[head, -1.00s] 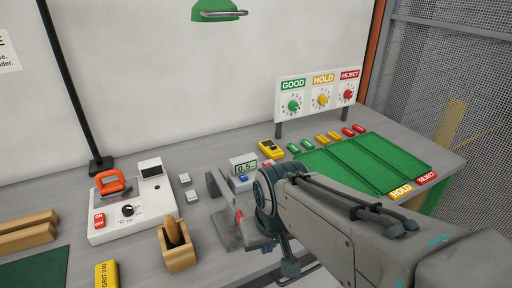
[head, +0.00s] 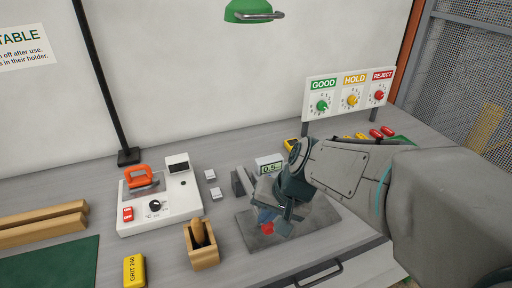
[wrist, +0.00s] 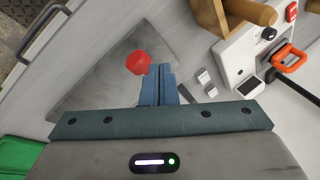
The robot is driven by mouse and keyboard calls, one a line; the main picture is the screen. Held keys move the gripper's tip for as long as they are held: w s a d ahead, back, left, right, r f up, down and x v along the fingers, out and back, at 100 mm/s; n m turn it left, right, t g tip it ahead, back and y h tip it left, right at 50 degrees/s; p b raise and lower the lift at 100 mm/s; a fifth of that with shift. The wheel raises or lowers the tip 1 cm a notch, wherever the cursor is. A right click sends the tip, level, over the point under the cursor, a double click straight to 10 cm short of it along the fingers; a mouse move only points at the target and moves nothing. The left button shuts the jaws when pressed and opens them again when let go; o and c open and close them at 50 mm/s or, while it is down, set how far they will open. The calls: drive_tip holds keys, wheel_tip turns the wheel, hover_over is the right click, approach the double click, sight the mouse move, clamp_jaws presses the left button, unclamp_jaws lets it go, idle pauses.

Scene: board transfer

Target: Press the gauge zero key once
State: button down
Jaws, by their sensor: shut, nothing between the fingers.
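The gauge (head: 269,165) stands at the middle of the bench, its small display reading about 0.5. Its lower front is hidden behind my wrist in the head view, and I cannot see the zero key. A red knob (head: 267,228) shows over the grey base plate (head: 322,217); in the wrist view the red knob (wrist: 137,62) lies just left of my fingertips. My gripper (head: 267,213) is shut and empty, pointing down over the plate in front of the display. In the wrist view my gripper (wrist: 155,72) has its blue fingers together. I cannot tell whether they touch anything.
A white station (head: 158,200) with an orange-handled tool stands to the left, with two small white blocks (head: 213,184) beside it. A wooden holder (head: 204,258) and yellow grit block (head: 134,271) are at the front. The GOOD/HOLD/REJECT panel (head: 350,95) stands at the back right.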

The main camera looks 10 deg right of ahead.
drive_tip(key=w+a+r+m+t+y+p, duration=0.2)
drive_tip(key=w+r+m+p, duration=0.25)
drive_tip(key=w, duration=0.35)
drive_tip(key=w+d+f+m+t+h+p, duration=0.1)
drive_tip(key=w+d+m+t+h+p, duration=0.1)
drive_tip(key=w+d+m+p, duration=0.5)
drive_tip(key=w+d+m+t, duration=0.1)
drive_tip(key=w+m, duration=0.5)
drive_tip(key=m, duration=0.1)
drive_tip(key=shift+f+p, duration=0.3)
drive_tip(key=shift+p, duration=0.05)
drive_tip(key=shift+s, duration=0.1)
wheel_tip(320, 180, down, 8)
drive_tip(key=b, duration=0.6)
drive_tip(key=shift+r, duration=0.25)
drive_tip(key=shift+f+b, duration=0.65)
drive_tip(key=shift+b, duration=0.25)
drive_tip(key=shift+f+b, duration=0.45)
drive_tip(key=shift+b, duration=0.25)
